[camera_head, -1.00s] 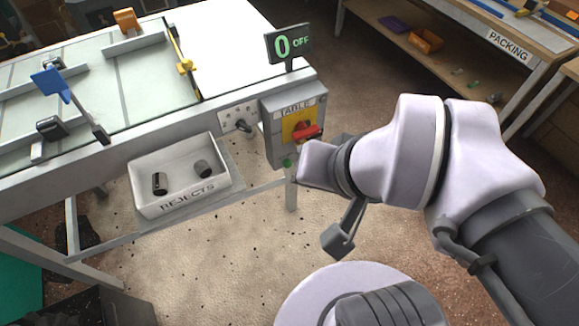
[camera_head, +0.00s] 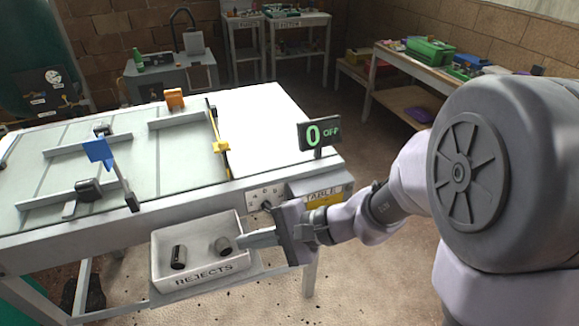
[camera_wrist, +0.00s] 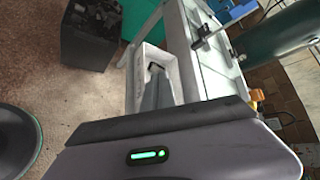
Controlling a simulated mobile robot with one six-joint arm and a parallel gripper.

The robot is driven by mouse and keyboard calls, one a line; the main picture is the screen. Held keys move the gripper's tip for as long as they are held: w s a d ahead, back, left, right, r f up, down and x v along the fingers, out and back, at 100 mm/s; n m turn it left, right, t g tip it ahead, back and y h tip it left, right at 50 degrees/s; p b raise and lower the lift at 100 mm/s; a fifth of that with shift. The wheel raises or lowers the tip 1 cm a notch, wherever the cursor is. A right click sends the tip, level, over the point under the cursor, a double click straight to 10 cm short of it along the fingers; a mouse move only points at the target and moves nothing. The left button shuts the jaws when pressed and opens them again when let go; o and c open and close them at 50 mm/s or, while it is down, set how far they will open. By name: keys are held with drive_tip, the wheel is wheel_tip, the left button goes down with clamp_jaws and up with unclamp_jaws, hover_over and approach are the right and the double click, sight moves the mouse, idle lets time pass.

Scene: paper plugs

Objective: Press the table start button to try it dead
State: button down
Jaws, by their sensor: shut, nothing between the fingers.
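The grey table control box (camera_head: 330,188) is on the front right corner of the table. Its yellow panel and label show only in part behind my arm, and the start button is hidden there. The sign above it (camera_head: 320,133) reads 0 OFF in green. My gripper (camera_head: 240,241) is shut and empty, left of the box, with its tips pointing left by the right wall of the rejects tray. In the wrist view, my shut fingers (camera_wrist: 158,88) show against the tray; the control box is not in that view.
A small switch panel (camera_head: 265,196) sits on the table front beside the control box. The table (camera_head: 265,110) bears guides, a blue flag and a yellow gate.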

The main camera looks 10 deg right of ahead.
drive_tip(key=w+d+f+m+t+h, duration=0.1)
drive_tip(key=w+d+f+m+t, duration=0.25)
drive_tip(key=w+f, duration=0.35)
drive_tip(key=w+d+f+m+t+h, duration=0.1)
drive_tip(key=w+d+f+m+t, duration=0.3)
drive_tip(key=f, duration=0.5)
drive_tip(key=s+d+f+m+h, duration=0.2)
drive_tip(key=d+f, duration=0.4)
drive_tip(key=f, duration=0.4)
drive_tip(key=s+d+f+m+h, duration=0.2)
drive_tip(key=d+f+m+h, duration=0.2)
drive_tip(key=f, duration=0.7)
drive_tip(key=d+h, duration=0.2)
drive_tip(key=d, duration=0.1)
drive_tip(key=shift+f+h, duration=0.15)
drive_tip(key=shift+h, duration=0.25)
drive_tip(key=w+a, duration=0.2)
drive_tip(key=w, duration=0.6)
drive_tip(key=shift+w+b, duration=0.25)
drive_tip(key=shift+b, duration=0.2)
drive_tip(key=shift+w+a, duration=0.1)
drive_tip(key=shift+a, duration=0.05)
drive_tip(key=shift+w, duration=0.3)
